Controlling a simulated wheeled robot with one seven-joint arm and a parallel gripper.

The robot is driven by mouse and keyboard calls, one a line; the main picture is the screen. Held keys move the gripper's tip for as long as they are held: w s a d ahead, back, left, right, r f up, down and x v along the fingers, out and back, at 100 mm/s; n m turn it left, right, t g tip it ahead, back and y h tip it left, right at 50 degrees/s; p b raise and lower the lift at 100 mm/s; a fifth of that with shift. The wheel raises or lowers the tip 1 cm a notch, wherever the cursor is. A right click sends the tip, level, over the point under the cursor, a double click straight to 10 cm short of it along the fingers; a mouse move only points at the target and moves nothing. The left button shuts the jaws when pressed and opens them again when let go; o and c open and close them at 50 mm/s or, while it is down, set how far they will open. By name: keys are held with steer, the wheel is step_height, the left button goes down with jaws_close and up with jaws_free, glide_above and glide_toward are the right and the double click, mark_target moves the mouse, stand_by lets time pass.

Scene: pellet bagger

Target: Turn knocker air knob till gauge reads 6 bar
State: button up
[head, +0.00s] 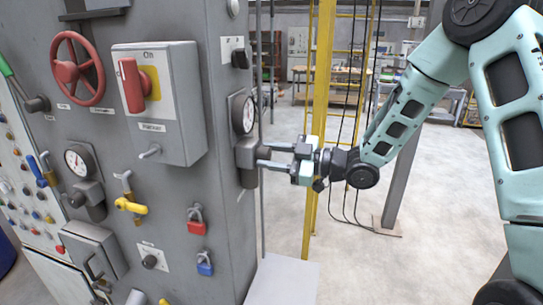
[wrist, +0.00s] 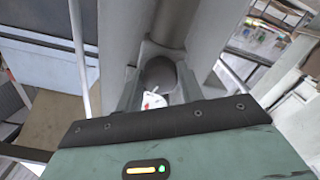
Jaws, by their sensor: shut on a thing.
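A grey knob (head: 247,153) sits on the right side face of the grey cabinet, directly under a round white-faced gauge (head: 243,114). My gripper (head: 262,157) reaches in from the right, its two fingers closed around this knob. The gauge is seen at a steep angle and its reading is too small to tell. In the wrist view the dark knob (wrist: 160,72) lies between my two fingers (wrist: 160,90), with a small white and red patch just below it. The label of the knob cannot be read.
The cabinet front carries a red handwheel (head: 78,70), a red-handled switch box (head: 160,100), a second gauge (head: 80,160), a yellow valve handle (head: 131,206) and padlocks (head: 196,221). A yellow post (head: 321,80) stands behind my gripper. Open floor lies to the right.

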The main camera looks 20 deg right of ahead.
steer(key=shift+m+p, duration=0.95)
steer(key=shift+m, duration=1.85)
steer(key=o, duration=1)
steer(key=shift+s+d+f+b, duration=0.1)
steer(key=shift+s+d+b, duration=0.2)
steer(key=shift+d, duration=0.15)
steer(key=shift+b+v, duration=2.85)
steer(key=shift+v, duration=5.35)
